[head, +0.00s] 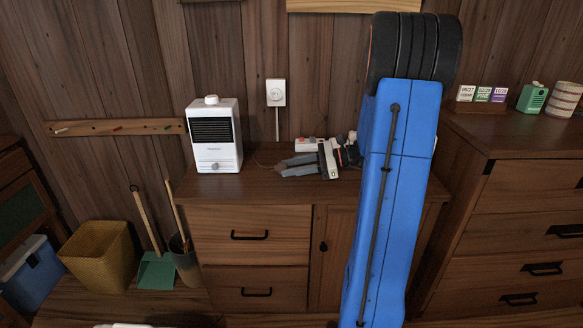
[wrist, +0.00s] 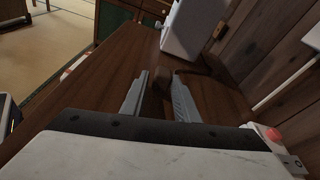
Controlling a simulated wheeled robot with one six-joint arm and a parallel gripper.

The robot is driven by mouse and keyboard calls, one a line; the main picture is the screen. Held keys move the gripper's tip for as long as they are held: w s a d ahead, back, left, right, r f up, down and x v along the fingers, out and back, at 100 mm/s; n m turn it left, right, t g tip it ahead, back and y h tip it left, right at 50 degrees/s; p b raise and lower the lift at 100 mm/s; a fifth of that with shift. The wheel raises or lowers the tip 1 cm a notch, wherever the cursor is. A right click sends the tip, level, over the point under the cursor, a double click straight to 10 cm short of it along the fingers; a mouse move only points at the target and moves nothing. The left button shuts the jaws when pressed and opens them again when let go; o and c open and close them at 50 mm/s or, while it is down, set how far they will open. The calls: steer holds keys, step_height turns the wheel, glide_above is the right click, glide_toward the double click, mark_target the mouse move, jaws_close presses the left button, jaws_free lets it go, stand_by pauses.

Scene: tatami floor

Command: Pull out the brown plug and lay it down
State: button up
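The brown plug (wrist: 154,88) sits between the two fingers of my gripper (wrist: 160,82) in the wrist view and fills the gap at their tips. My gripper appears shut on it. In the head view my gripper (head: 279,166) is low over the cabinet top, fingers pointing left, and the plug is barely visible at the tips. A thin dark cord runs from the plug towards the white heater (head: 214,136). The white power strip (head: 307,144) lies behind my gripper, apart from the plug, and is partly hidden by my arm. Whether the plug touches the wood is hard to tell.
The cabinet top (head: 235,190) is bare in front of the heater and my gripper. A wall outlet (head: 276,93) with a white cord is behind. A taller chest (head: 530,190) stands at right. A bin (head: 100,256) and dustpan (head: 157,271) stand at lower left.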

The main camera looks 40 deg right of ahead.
steer(key=shift+o, duration=0.8)
step_height(320, 180, up, 10)
stand_by(0.7)
